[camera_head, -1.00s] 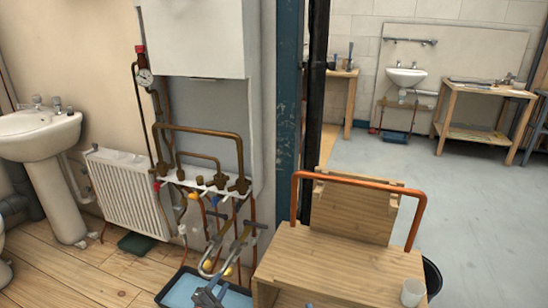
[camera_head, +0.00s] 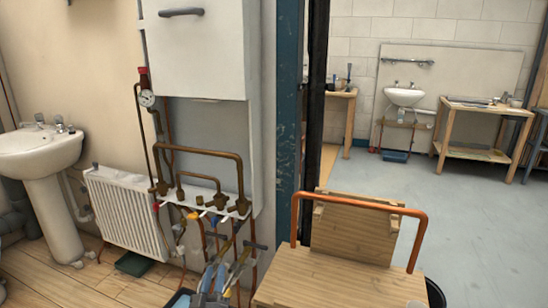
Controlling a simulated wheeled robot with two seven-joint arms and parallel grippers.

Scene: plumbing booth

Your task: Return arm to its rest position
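My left gripper (camera_head: 222,272) is low in the head view, left of the middle, in front of the pipework below the white boiler-like cabinet (camera_head: 195,50). It is small, grey-blue and overlaps pipes and valves, so its finger opening is unclear. I see nothing clearly held in it. My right gripper is not in view. Brown copper pipes (camera_head: 203,153) and a row of valves (camera_head: 207,205) are on the wall behind and above my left gripper.
A wooden bench (camera_head: 320,277) with an orange-brown copper pipe hoop (camera_head: 420,235) is to the right. A radiator (camera_head: 127,215) and pedestal sink (camera_head: 45,170) are at left. A blue post (camera_head: 288,110) stands between. Open grey floor (camera_head: 440,210) lies at right.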

